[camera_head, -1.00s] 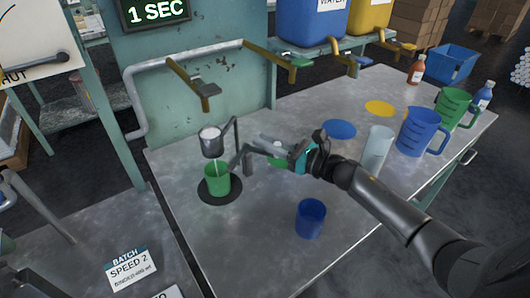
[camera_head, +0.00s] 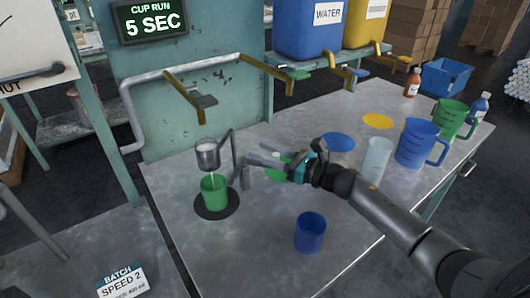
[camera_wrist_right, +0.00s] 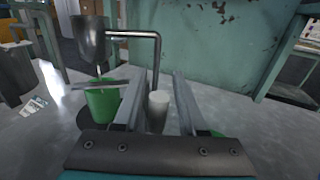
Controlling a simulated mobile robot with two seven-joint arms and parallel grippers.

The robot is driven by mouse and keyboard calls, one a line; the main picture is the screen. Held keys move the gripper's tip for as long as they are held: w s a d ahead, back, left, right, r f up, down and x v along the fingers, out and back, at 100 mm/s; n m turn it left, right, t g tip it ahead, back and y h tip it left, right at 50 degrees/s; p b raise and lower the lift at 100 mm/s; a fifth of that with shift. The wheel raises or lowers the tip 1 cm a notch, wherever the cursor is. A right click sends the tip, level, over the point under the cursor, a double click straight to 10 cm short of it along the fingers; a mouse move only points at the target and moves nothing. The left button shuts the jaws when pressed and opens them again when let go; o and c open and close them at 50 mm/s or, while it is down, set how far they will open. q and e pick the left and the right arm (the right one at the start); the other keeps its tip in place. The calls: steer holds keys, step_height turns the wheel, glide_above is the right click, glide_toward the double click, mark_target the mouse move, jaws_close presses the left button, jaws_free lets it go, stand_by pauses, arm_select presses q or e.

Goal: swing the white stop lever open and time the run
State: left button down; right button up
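A metal flow cup (camera_head: 207,156) hangs from a bent stand (camera_head: 234,150), with white liquid inside. A thin stream falls into a green cup (camera_head: 214,190) on a dark round pad (camera_head: 230,208). In the right wrist view a flat pale bar (camera_wrist_right: 98,86), apparently the stop lever, crosses in front of the green cup (camera_wrist_right: 102,105). A pale upright cylinder (camera_wrist_right: 158,104) shows between the fingers, near the post; I cannot tell if it belongs to the lever. My right gripper (camera_head: 262,166) is open, right of the stand, its fingers apart. My left gripper is out of view.
A timer display (camera_head: 152,22) reads CUP RUN, 5 SEC. A blue cup (camera_head: 310,233) stands at the front; a clear cylinder (camera_head: 376,160), blue jug (camera_head: 418,143) and green jug (camera_head: 452,118) stand right. Taps (camera_head: 204,102) overhang the back. The table's front middle (camera_head: 260,245) is clear.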

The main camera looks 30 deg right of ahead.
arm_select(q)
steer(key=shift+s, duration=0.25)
arm_select(e)
steer(key=shift+o, duration=0.7)
steer(key=shift+a, duration=0.1)
steer(key=shift+s, duration=0.15)
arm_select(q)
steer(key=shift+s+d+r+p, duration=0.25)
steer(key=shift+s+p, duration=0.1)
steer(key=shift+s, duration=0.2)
arm_select(e)
steer(key=v, duration=1.5)
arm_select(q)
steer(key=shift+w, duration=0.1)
